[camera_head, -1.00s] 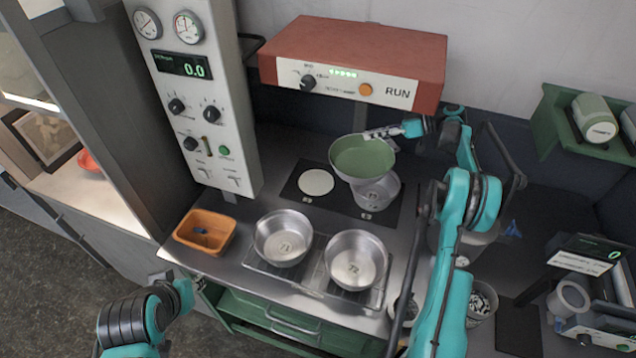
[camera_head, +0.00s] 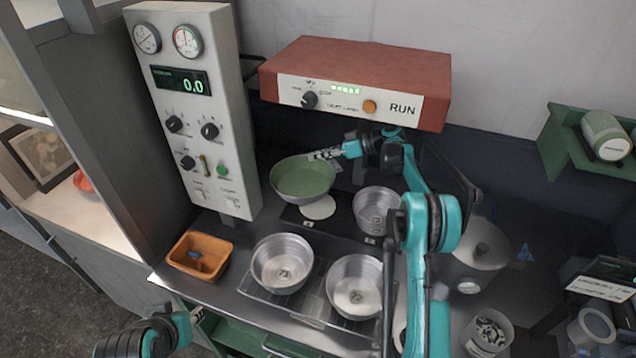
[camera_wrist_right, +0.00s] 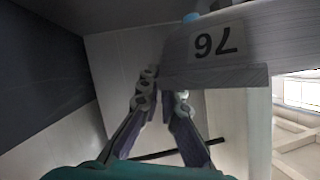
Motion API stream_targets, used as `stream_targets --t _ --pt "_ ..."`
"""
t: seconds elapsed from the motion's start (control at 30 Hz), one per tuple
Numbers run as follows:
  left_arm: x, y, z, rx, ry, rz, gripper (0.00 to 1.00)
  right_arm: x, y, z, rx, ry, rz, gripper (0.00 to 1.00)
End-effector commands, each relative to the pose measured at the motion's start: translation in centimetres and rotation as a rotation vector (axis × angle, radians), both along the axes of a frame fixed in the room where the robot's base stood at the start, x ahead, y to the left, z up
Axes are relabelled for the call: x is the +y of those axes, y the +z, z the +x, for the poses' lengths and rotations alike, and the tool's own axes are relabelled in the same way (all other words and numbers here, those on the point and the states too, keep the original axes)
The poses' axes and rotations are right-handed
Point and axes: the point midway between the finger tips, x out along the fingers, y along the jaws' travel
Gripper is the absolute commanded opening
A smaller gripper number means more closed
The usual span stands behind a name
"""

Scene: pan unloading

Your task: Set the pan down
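The pan (camera_head: 303,178), grey with a green inside, is in the air over the dark panel in the head view. It hangs above and slightly left of a white disc (camera_head: 318,209), partly hiding it. My right gripper (camera_head: 322,154) is shut on the pan's tab at its upper right. In the right wrist view the fingers (camera_wrist_right: 163,95) meet at the edge of a grey tab with an upside-down number label (camera_wrist_right: 216,42). My left gripper (camera_head: 198,312) is low at the left, empty near the counter's front edge; its fingers are too small to read.
A metal pot (camera_head: 375,212) stands right of the disc. Two numbered metal bowls (camera_head: 282,264) (camera_head: 356,287) sit on a rack in front. An orange bin (camera_head: 200,256) is at left. The control column (camera_head: 196,110) and red RUN box (camera_head: 355,80) rise behind. A lidded pot (camera_head: 480,250) is at right.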

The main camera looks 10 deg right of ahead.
Motion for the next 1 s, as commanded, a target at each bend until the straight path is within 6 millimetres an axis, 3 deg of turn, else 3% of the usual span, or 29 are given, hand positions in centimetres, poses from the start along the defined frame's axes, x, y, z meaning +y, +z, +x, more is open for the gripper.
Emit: stream_targets --t 0.2,0.47,0.7,1.0 --pt "0.0 -1.2 0.0 0.000 0.000 0.000 0.33 -0.2 -4.4 0.0 0.001 -0.002 0.002 0.00" --pt "0.0 -1.6 0.0 0.000 0.000 0.000 0.33 -0.2 -6.4 0.0 0.001 -0.002 0.002 0.00" --pt "0.0 -2.5 0.0 0.000 0.000 0.000 0.33 -0.2 -10.0 0.0 0.001 -0.002 0.002 0.00" --pt "0.0 -2.5 0.0 0.000 0.000 0.000 0.33 -0.2 -10.5 -0.1 0.000 -0.002 0.001 0.00"
